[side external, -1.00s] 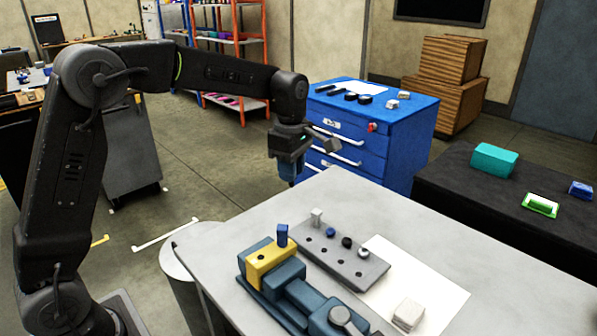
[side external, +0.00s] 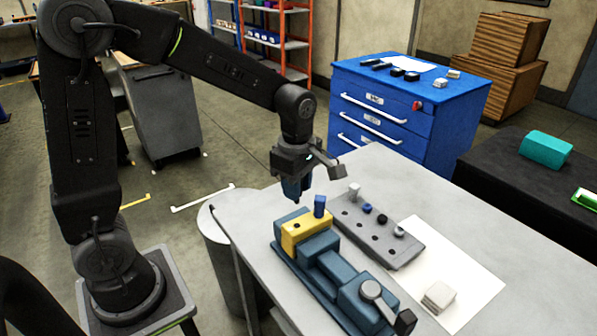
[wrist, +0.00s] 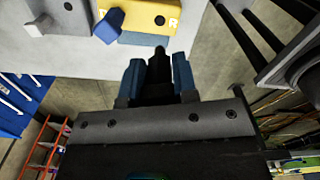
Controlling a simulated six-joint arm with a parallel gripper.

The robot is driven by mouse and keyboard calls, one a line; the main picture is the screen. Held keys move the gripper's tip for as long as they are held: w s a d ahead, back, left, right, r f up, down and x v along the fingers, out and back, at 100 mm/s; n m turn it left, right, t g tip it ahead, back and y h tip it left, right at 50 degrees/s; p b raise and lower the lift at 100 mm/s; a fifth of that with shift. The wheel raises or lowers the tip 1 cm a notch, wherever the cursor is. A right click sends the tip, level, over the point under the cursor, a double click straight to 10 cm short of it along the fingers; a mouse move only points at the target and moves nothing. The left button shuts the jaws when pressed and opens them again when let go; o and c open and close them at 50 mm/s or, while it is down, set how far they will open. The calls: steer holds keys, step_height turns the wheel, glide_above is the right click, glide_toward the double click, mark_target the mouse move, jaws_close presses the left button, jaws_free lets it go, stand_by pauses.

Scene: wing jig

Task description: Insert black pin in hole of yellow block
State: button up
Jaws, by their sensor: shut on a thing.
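The yellow block (side external: 302,238) sits in the blue vise (side external: 318,249) on the table. Its dark open hole (side external: 297,226) shows on top and also in the wrist view (wrist: 160,20). A blue pin (side external: 319,206) stands upright at another spot on the block and shows in the wrist view (wrist: 108,26). My gripper (side external: 297,195) is above the block's back left side, and its blue fingers (wrist: 157,77) are shut on the black pin (wrist: 160,55). The pin's tip points down, apart from the block. Most of the pin is hidden between the fingers.
A grey rack (side external: 385,246) with empty holes and several pins lies right of the vise. A white sheet (side external: 470,288) with a pale block (side external: 438,297) is in front of the rack. A blue drawer cabinet (side external: 400,110) stands behind the table.

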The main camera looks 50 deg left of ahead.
steer(key=shift+f, duration=3)
steer(key=shift+f, duration=0.1)
steer(key=shift+f, duration=1.3)
steer(key=o, duration=1)
step_height(320, 180, up, 14)
steer(key=shift+f, duration=0.1)
